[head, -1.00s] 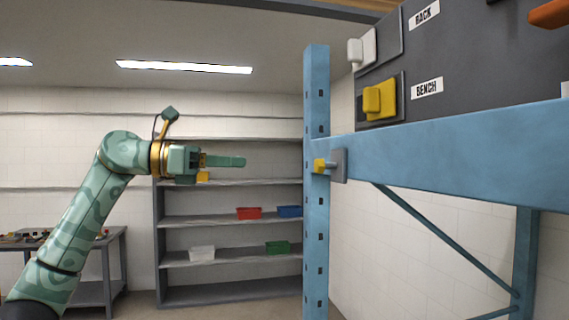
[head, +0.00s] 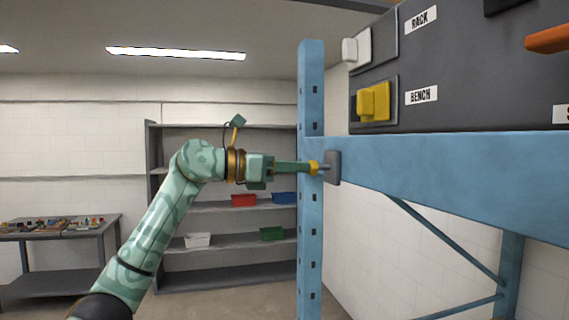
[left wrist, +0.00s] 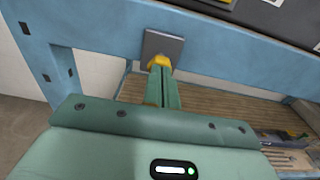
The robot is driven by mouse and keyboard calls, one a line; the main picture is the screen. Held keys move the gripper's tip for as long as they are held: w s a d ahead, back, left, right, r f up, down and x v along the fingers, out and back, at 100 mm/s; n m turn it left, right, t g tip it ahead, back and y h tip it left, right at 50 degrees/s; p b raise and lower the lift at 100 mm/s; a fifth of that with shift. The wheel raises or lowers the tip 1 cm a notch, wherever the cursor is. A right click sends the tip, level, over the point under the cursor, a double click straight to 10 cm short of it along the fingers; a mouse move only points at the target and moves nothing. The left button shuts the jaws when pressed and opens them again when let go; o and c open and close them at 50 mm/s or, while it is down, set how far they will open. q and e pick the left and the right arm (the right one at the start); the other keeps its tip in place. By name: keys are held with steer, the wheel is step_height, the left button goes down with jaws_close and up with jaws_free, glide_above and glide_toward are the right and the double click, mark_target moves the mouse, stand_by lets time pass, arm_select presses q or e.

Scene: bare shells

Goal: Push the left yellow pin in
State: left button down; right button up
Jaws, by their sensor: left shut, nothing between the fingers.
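The yellow pin (head: 314,168) sticks out from a grey plate (head: 333,168) at the left end of the blue beam, beside the upright. A short stretch of grey shaft shows between its yellow head and the plate. My left gripper (head: 304,167) is shut and empty, level with the pin, its fingertips at the yellow head. In the left wrist view the shut fingers (left wrist: 161,75) point at the pin head (left wrist: 159,62), which looks touched or nearly touched; the fingertips partly cover it. My right gripper is not in view.
The blue upright (head: 311,230) and beam (head: 450,180) stand close to the fingers. A dark panel (head: 470,70) with a yellow switch (head: 374,102) and a white switch (head: 356,48) sits above the beam. Shelves (head: 220,243) and a workbench (head: 60,233) are farther back.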

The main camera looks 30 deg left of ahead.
mark_target(312, 168)
arm_select(q)
steer(key=p+x, duration=0.2)
steer(key=x, duration=0.1)
steer(key=shift+r, duration=0.1)
stand_by(0.4)
steer(key=shift+s, duration=0.1)
